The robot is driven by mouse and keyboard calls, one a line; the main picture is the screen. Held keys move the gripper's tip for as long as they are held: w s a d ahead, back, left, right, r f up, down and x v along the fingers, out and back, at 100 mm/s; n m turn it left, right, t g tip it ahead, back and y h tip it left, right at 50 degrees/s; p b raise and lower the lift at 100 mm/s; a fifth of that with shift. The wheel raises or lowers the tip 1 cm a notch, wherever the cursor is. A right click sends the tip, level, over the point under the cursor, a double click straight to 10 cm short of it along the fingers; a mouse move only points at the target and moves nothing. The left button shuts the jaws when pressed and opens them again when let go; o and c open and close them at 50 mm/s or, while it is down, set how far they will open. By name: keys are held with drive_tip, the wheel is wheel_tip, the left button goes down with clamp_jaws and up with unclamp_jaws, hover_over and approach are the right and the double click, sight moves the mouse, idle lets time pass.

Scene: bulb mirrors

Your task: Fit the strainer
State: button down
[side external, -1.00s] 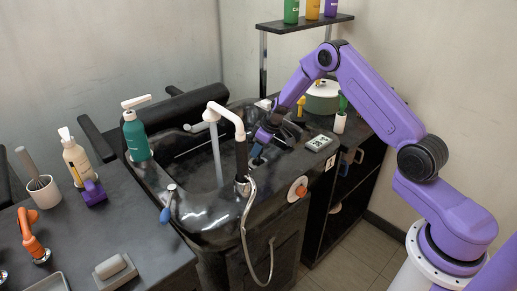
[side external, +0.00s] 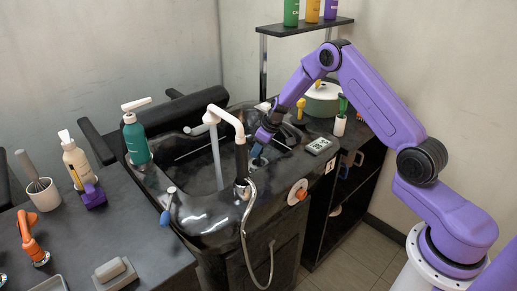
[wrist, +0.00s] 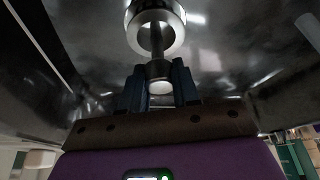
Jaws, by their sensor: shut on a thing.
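My gripper (wrist: 159,70) is shut on a small metal knob between its two dark blue fingers in the wrist view. A stem runs from the knob into a shiny round metal cup or ring (wrist: 173,34), which I take to be the strainer. Whether it touches any surface below cannot be told. In the side view my gripper (side external: 260,150) points down at the right part of the dark wash basin (side external: 205,218). The strainer is too small and covered to make out there. No drain opening can be clearly told.
A grey device (side external: 319,145) lies to the right. A teal pump bottle (side external: 136,140) stands on the basin's left rim. A shelf (side external: 305,23) is behind.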

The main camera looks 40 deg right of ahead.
drive_tip(key=shift+f, duration=0.7)
idle(1.2)
drive_tip(key=shift+c, duration=1.3)
unclamp_jaws()
drive_tip(key=shift+f, duration=0.1)
drive_tip(key=shift+r, duration=4.1)
